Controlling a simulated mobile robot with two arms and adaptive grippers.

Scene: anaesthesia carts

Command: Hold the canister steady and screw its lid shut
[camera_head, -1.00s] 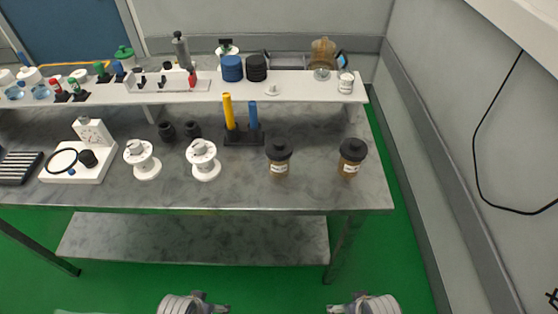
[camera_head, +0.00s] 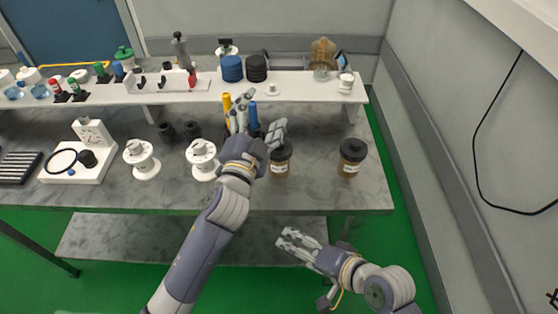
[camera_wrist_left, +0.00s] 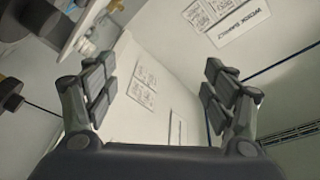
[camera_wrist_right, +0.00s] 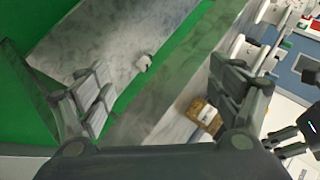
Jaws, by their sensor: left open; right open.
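Two amber canisters with black lids stand upright on the bench in the head view. The right canister (camera_head: 351,160) is in full view with its black lid (camera_head: 353,148) on top. The left canister (camera_head: 280,168) is partly hidden behind my left gripper, and its lid is mostly covered. My left gripper (camera_head: 261,119) is open and empty, above the bench close to the left canister; its spread fingers show in the left wrist view (camera_wrist_left: 160,92). My right gripper (camera_head: 286,238) is open and empty, low in front of the bench edge; it also shows in the right wrist view (camera_wrist_right: 165,92).
White spools (camera_head: 142,160) stand left of my left arm. A yellow cylinder (camera_head: 227,106) and a blue cylinder (camera_head: 253,114) stand behind the left gripper. A raised white shelf (camera_head: 200,96) with several items crosses the back. The bench right of the right canister is clear.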

